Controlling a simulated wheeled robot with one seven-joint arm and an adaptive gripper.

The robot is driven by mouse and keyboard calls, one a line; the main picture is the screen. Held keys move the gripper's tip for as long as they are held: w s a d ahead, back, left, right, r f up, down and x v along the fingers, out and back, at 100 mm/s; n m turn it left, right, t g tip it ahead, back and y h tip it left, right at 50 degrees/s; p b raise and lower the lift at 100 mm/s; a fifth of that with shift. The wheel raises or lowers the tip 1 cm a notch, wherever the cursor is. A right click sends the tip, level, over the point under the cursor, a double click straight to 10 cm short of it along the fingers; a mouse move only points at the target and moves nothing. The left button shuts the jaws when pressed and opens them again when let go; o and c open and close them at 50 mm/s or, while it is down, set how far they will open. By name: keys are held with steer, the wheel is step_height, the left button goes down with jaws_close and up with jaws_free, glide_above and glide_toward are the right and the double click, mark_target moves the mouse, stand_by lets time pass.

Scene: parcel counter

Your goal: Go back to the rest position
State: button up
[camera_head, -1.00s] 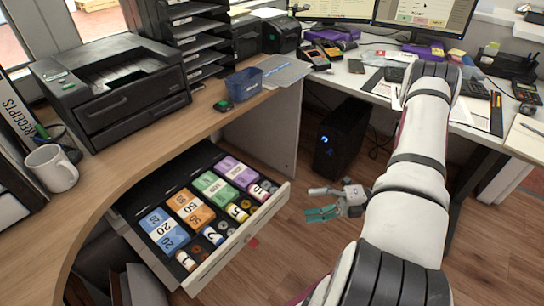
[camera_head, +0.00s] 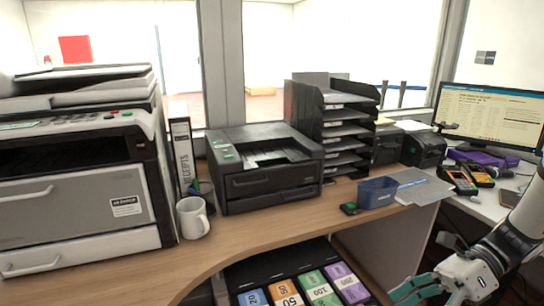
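My gripper (camera_head: 422,266) is at the lower right, beside the open cash drawer (camera_head: 372,297) and in front of the counter's edge. Its teal finger and its grey finger are spread apart with nothing between them. My arm comes in from the right edge. The drawer shows only in part at the bottom edge. Bundles of blue, orange, green and purple notes (camera_head: 318,288) lie in it.
On the wooden counter (camera_head: 130,275) stand a large copier (camera_head: 75,200), a white mug (camera_head: 192,217), a black printer (camera_head: 265,170), a letter-tray stack (camera_head: 340,135) and a blue bin (camera_head: 378,192). A monitor (camera_head: 490,115) and card terminals (camera_head: 460,180) are at the right.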

steer(key=s+a+r+n+t+h, duration=0.25)
steer(key=s+r+n+h, duration=0.45)
steer(key=n, duration=0.5)
steer(key=s+a+r+n+t+h, duration=0.1)
steer(key=s+a+r+n+h, duration=0.4)
steer(key=s+n, duration=0.55)
step_height(320, 180, up, 19)
steer(key=w+n+t+p, duration=0.1)
steer(key=t+p, duration=0.2)
steer(key=p, duration=1.5)
steer(key=shift+w+d+r, duration=0.15)
steer(key=shift+w+r, duration=0.05)
steer(key=shift+c, duration=0.6)
